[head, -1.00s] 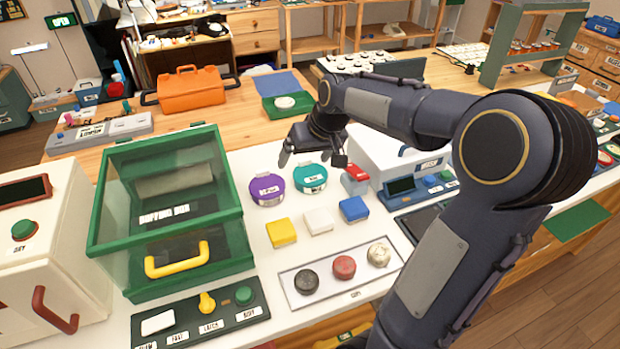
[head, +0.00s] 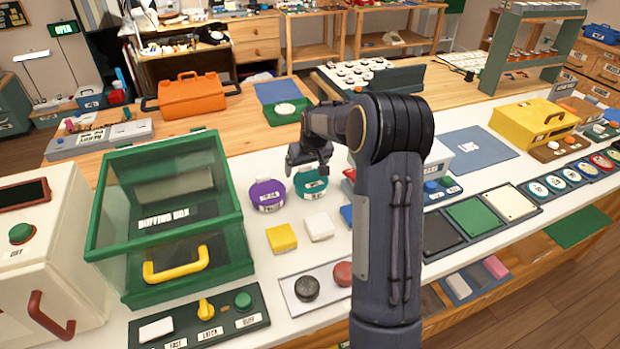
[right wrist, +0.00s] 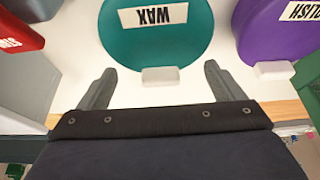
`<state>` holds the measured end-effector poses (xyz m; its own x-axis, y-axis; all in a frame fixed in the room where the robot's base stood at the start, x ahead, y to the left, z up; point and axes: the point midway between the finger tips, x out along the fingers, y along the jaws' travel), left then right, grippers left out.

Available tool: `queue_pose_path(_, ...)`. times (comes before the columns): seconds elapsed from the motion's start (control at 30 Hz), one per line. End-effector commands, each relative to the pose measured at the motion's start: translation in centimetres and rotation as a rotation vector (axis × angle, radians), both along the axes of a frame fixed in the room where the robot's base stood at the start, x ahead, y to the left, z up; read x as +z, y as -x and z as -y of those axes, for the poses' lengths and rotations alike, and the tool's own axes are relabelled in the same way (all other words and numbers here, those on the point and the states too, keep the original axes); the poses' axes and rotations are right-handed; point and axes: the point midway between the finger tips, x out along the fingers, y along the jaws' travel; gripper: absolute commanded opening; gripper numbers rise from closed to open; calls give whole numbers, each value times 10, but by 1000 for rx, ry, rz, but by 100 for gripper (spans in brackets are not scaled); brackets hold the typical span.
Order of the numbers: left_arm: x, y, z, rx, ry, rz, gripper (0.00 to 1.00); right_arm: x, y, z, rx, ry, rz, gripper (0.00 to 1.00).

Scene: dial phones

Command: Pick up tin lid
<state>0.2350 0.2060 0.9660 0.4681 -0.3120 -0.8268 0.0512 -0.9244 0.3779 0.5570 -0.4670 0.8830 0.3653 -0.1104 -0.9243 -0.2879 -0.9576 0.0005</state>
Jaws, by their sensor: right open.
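A round teal tin lid labelled WAX (head: 311,187) lies on the white counter, partly behind my right gripper. It also fills the top middle of the right wrist view (right wrist: 130,48), with a small white tab (right wrist: 160,77) at its edge. A purple tin lid labelled POLISH (head: 266,193) is beside it, and also in the right wrist view (right wrist: 285,35). My right gripper (head: 308,170) is open and empty at the teal lid's far side. In the right wrist view its fingers (right wrist: 157,85) stand either side of the white tab. My left gripper is not in view.
A green glass box (head: 170,220) stands at left. Yellow (head: 281,238) and white (head: 319,227) blocks lie in front of the tins. A tray with round pucks (head: 289,292) is nearer. My right arm hides part of the counter. An open green box (head: 286,112) is behind.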

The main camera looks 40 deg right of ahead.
Motion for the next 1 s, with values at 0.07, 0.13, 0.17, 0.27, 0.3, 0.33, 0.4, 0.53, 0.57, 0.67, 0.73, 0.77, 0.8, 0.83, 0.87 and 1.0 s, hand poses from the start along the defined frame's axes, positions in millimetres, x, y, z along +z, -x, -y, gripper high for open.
queue_pose_path(0.07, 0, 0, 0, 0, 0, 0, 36, -1, -1, 0, 0, 0, 1, 88)
queue_pose_path(0.13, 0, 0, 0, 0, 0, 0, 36, -1, -1, 0, 0, 0, 1, 88)
queue_pose_path(0.17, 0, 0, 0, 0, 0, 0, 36, -1, -1, 0, 0, -1, 1, 88)
queue_pose_path(0.27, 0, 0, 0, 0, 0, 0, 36, -1, 0, 0, 0, -1, 1, 80)
queue_pose_path(0.3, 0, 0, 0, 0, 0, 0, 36, -1, 0, 0, 0, -1, 1, 75)
queue_pose_path(0.33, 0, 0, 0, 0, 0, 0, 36, -1, 0, 0, 0, -1, 1, 71)
queue_pose_path(0.4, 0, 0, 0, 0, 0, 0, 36, -1, 0, 0, 0, -1, 1, 62)
queue_pose_path(0.53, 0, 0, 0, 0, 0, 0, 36, -1, 0, 0, 0, -1, 1, 45)
queue_pose_path(0.57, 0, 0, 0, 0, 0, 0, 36, -1, 0, 0, 0, -1, 1, 41)
queue_pose_path(0.67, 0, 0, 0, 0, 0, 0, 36, -1, 0, 0, 0, -1, 0, 28)
queue_pose_path(0.73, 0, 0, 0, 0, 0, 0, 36, -1, 0, 0, 0, -1, 0, 19)
queue_pose_path(0.77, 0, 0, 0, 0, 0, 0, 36, -1, 0, 0, 0, -1, 0, 15)
queue_pose_path(0.8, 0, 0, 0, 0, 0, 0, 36, 0, 0, 0, 0, -1, 1, 14)
queue_pose_path(0.83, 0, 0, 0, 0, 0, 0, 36, 0, 0, 0, 0, -1, 1, 14)
queue_pose_path(0.87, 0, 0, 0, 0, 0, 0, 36, -1, 0, 0, 0, -1, 0, 14)
queue_pose_path(1.0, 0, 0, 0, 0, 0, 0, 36, 0, 0, 0, 0, -1, 1, 14)
